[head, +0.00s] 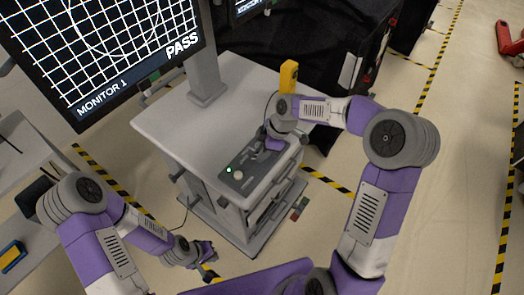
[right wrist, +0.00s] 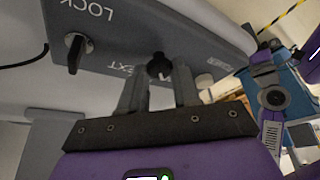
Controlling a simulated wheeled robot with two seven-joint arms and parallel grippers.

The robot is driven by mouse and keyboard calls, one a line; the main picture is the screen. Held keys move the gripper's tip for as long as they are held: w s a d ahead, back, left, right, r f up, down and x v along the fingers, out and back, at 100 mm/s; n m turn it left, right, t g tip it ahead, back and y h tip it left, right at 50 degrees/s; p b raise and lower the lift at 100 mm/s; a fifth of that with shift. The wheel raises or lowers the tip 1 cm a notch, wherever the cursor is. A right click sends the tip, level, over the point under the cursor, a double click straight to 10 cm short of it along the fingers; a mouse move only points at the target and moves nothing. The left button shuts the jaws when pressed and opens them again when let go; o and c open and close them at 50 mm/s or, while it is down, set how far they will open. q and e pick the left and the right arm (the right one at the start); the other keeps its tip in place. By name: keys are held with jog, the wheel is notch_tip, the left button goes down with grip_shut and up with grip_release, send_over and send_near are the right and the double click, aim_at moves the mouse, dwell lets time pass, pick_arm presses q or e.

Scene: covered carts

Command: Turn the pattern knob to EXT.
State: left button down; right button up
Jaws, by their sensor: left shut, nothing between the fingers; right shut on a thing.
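The pattern knob (right wrist: 159,67) is a small dark knob on the grey control panel (right wrist: 118,38), seen in the right wrist view between the fingers of my right gripper (right wrist: 159,80). That gripper is shut on it. The letters EXT are printed beside the knob, partly hidden by a finger. I cannot tell where the knob points. In the head view my right gripper (head: 270,141) is over the panel (head: 246,184) at the cart's front edge and hides the knob. My left gripper (head: 206,254) is shut and empty, low in front of the cart.
A second black knob (right wrist: 76,50) sits by the word LOCK, and a pale button (right wrist: 204,80) is at the other side. A green light (head: 229,169) glows on the panel. The monitor (head: 105,45) shows a grid and PASS. A yellow object (head: 288,75) stands behind my right wrist.

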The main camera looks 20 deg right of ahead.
jog(key=m+b, duration=0.1)
jog(key=m, duration=0.1)
jog(key=m+t+b, duration=0.1)
jog(key=m, duration=0.1)
jog(key=shift+s+a+f+t+h+b, duration=0.1)
jog(key=shift+s+t+h+b, duration=0.05)
jog(key=shift+t+h+b, duration=0.15)
jog(key=m+t+h+b, duration=0.1)
jog(key=m+b, duration=0.1)
jog(key=m, duration=0.2)
jog(key=shift+s+a+m+b, duration=0.1)
jog(key=shift+a+m+b, duration=0.05)
jog(key=shift+m+b, duration=0.2)
jog(key=m+t+h+b, duration=0.1)
jog(key=m+h+b, duration=0.1)
jog(key=m+b, duration=0.1)
jog(key=shift+a+m+b, duration=0.1)
jog(key=shift+m+b, duration=0.25)
jog(key=shift+m, duration=0.3)
jog(key=shift+a+m+h+b, duration=0.1)
jog(key=shift+m+h+b, duration=0.5)
jog(key=shift+m+b, duration=1)
jog(key=shift+m, duration=0.4)
jog(key=shift+s, duration=0.1)
jog(key=o, duration=1.1)
jog(key=shift+c, duration=0.2)
jog(key=shift+p, duration=0.3)
jog(key=p+v, duration=0.2)
jog(key=v, duration=0.5)
jog(key=shift+r, duration=0.4)
